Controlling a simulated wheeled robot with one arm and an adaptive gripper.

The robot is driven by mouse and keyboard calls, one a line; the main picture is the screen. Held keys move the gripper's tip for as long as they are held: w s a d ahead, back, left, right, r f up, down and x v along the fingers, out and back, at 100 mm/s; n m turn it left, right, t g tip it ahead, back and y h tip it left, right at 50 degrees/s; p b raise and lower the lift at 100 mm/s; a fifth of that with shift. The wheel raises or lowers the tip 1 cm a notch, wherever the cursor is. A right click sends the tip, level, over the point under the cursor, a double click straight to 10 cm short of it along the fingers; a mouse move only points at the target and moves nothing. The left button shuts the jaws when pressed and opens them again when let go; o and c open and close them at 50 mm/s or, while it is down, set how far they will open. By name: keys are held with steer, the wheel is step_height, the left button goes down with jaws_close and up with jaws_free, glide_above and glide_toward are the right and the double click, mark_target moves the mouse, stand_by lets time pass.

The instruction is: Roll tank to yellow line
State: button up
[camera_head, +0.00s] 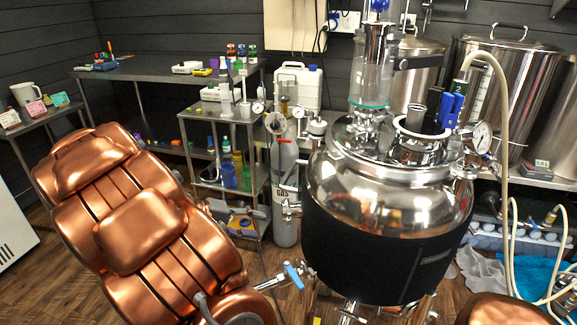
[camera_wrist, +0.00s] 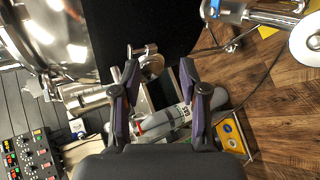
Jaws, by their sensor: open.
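The tank (camera_head: 385,235), a steel vessel with a domed lid and a black jacket, stands upright right of centre in the head view. In the wrist view its black jacket (camera_wrist: 165,25) and shiny steel dome (camera_wrist: 60,42) fill the upper left. My gripper (camera_wrist: 159,70) shows in the wrist view with its two purple-padded fingers apart. A steel fitting (camera_wrist: 152,66) on the tank's side appears between the fingertips; I cannot tell whether they touch it. My gripper is not seen in the head view. A small yellow patch (camera_wrist: 268,31) on the floor may be part of the yellow line.
A grey gas cylinder (camera_head: 284,195) stands left of the tank, beside a steel shelf cart (camera_head: 212,188) with bottles. Large pots (camera_head: 520,85) and hoses crowd the right. A blue-handled valve (camera_head: 293,275) sticks out low on the tank's left. Wood floor (camera_wrist: 285,105) lies bare at the wrist view's right.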

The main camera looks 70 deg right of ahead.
mark_target(289, 171)
steer(key=w+d+r+m+g+h+p, duration=0.1)
steer(key=w+d+h+p, duration=0.1)
steer(key=d, duration=0.6)
steer(key=w+d+r+h+p, duration=0.1)
steer(key=w+d+h+p, duration=0.15)
steer(key=d, duration=0.55)
steer(key=shift+x, duration=4.1)
steer(key=shift+r, duration=0.2)
jaws_close()
